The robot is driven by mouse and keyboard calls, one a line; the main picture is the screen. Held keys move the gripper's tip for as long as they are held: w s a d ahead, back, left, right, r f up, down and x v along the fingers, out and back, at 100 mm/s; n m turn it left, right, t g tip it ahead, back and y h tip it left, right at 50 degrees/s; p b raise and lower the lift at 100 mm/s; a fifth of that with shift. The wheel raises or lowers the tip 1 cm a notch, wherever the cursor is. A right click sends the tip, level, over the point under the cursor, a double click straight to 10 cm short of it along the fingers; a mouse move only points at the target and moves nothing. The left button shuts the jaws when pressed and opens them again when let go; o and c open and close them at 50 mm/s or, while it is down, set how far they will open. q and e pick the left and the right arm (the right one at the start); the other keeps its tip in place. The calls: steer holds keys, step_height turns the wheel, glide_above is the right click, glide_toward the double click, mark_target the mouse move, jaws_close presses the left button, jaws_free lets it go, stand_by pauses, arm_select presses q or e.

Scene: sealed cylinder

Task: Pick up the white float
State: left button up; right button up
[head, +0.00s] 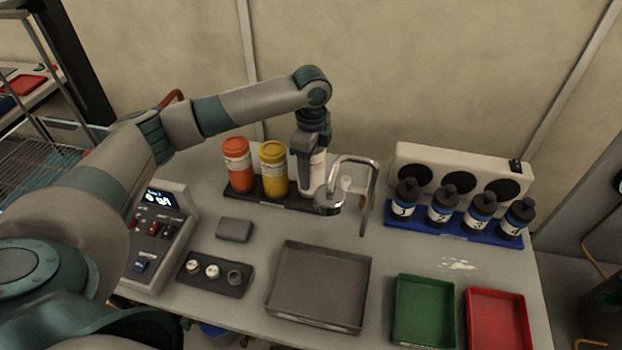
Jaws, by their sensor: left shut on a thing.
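The white float (316,172) is a white cylinder with a printed label, at the right end of a black rack (242,193) at the back of the table. It is upright and partly hidden by my gripper and a curved metal fixture. My left gripper (312,155) points down from above and is shut on the white float's upper part. I cannot tell whether the float's base touches the rack. My right gripper is not in view.
An orange container (237,165) and a yellow container (273,170) stand left of the float. The curved metal fixture (368,190) is close on its right. A blue rack of dark bottles (440,205) stands farther right. A grey tray (318,318), green tray (425,342) and red tray (498,292) lie in front.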

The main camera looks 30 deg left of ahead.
arm_select(q)
step_height(320, 180, up, 7)
steer(key=b, duration=0.1)
steer(key=shift+f, duration=0.15)
stand_by(0.6)
